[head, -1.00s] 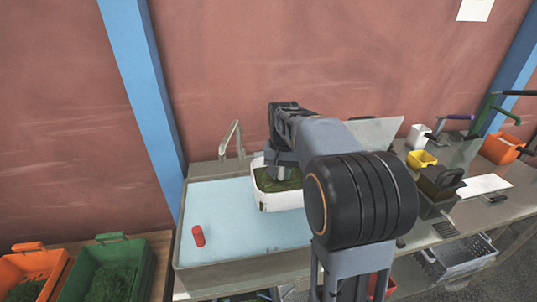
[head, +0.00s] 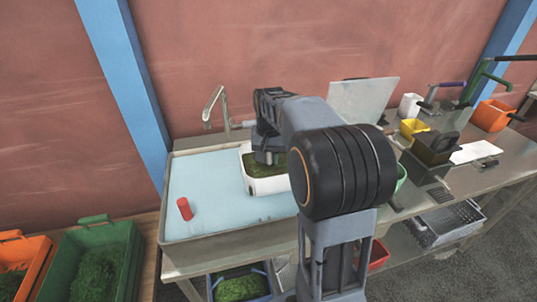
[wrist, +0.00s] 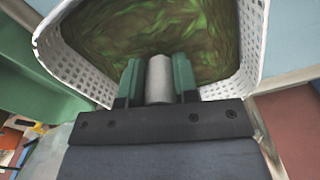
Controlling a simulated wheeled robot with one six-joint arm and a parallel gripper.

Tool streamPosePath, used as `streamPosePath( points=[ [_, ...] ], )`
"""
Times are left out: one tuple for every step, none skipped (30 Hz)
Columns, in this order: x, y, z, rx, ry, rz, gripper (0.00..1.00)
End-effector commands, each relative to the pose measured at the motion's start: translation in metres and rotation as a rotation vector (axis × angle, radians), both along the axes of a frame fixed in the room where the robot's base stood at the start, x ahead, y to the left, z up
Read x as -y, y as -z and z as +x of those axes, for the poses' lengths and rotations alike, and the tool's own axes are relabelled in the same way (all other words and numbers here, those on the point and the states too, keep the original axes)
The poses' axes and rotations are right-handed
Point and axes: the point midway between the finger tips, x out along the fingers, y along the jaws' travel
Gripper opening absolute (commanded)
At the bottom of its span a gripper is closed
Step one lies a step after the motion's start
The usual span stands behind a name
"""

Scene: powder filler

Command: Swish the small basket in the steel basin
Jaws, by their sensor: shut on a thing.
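The small basket (head: 268,186) is white with perforated walls and holds green leafy matter. It is in the right part of the steel basin (head: 205,250), at the pale blue water; how deep it sits is unclear. In the wrist view the basket's wall (wrist: 85,65) curves around the green contents. My gripper (wrist: 158,78) has green finger pads closed on a grey cylindrical grip at the basket's near side. In the head view my arm hides the basket's right part, and my gripper (head: 268,157) is over it.
A red cylinder (head: 185,209) is in the basin's left part. A bent faucet (head: 215,105) stands behind. Green (head: 62,268) and orange (head: 8,295) tubs are at left. A yellow container (head: 412,128) and a dark device (head: 432,150) crowd the bench at right.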

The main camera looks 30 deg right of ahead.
Motion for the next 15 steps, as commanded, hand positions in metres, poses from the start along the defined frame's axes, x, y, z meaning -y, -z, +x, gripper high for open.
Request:
streamPosePath(
  points=[
    [0.000, 0.009, 0.000, 0.000, 0.000, 0.000, 0.06],
    [0.000, 0.012, 0.000, 0.001, 0.000, 0.000, 0.06],
    [0.000, 0.016, 0.000, 0.001, 0.000, 0.000, 0.06],
    [0.000, 0.019, 0.000, 0.002, 0.000, -0.001, 0.06],
    [0.000, 0.022, 0.000, 0.002, 0.000, 0.000, 0.06],
    [0.000, 0.026, 0.000, 0.002, 0.000, 0.000, 0.06],
    [0.000, 0.030, 0.000, 0.002, 0.000, -0.001, 0.06],
    [0.000, 0.033, 0.000, 0.001, -0.001, 0.000, 0.06],
    [0.000, 0.037, 0.000, 0.001, -0.001, 0.000, 0.06],
    [0.000, 0.040, 0.000, 0.001, -0.001, 0.000, 0.06],
    [0.000, 0.043, 0.000, 0.001, -0.001, 0.000, 0.06],
    [0.000, 0.047, 0.000, 0.001, -0.001, 0.000, 0.06],
    [0.000, 0.050, 0.000, 0.001, -0.001, 0.000, 0.06],
    [0.000, 0.053, 0.000, 0.002, -0.001, -0.001, 0.06],
    [0.000, 0.057, 0.000, 0.002, -0.001, -0.001, 0.06]
  ],
)
